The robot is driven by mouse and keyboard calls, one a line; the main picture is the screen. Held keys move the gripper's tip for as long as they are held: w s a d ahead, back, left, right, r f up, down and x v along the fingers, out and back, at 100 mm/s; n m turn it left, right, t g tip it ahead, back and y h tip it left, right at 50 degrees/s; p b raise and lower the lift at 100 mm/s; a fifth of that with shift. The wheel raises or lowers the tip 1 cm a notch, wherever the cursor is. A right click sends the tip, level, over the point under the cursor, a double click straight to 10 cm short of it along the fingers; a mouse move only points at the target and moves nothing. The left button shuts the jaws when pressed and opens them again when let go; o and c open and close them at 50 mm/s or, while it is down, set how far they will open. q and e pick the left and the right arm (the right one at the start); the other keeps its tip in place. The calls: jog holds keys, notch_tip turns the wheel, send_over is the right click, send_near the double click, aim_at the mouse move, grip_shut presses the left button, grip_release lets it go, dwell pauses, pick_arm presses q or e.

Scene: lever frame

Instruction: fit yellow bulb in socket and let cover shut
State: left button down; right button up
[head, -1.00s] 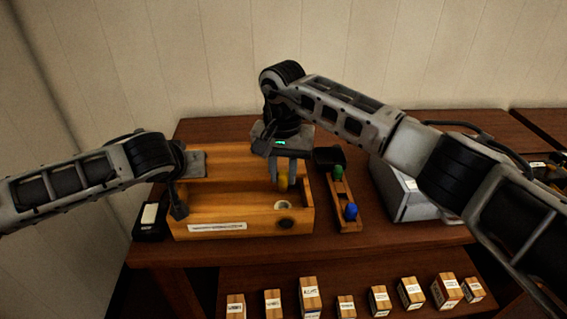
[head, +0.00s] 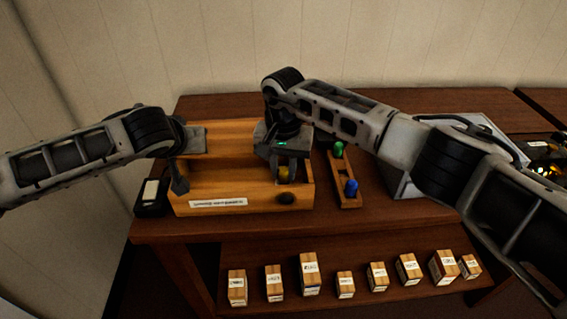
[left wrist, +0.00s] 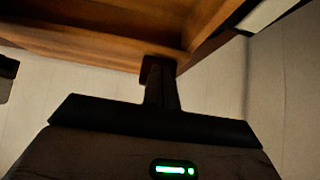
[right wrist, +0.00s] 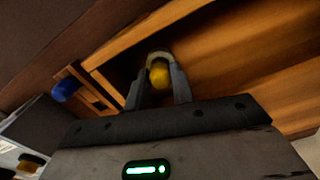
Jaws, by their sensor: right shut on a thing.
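The wooden box (head: 228,208) stands on the table. My right gripper (head: 284,178) reaches down into its right end, shut on the yellow bulb (head: 285,171). In the right wrist view the bulb (right wrist: 159,75) sits between the two fingertips, in line with the pale socket ring (right wrist: 158,56). I cannot tell whether it is fully seated. The socket is hidden in the head view. My left gripper (head: 180,186) points down at the box's left side. Its fingers look closed together in the left wrist view (left wrist: 160,82). A flat wooden panel (head: 228,136), perhaps the cover, shows at the back of the box.
A grey case (head: 403,185) stands farther right. A black unit (head: 151,197) sits at left. Several labelled blocks (head: 310,272) stand on the lower shelf.

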jog(key=o, duration=1)
jog(key=shift+o, duration=0.2)
notch_tip(320, 180, up, 12)
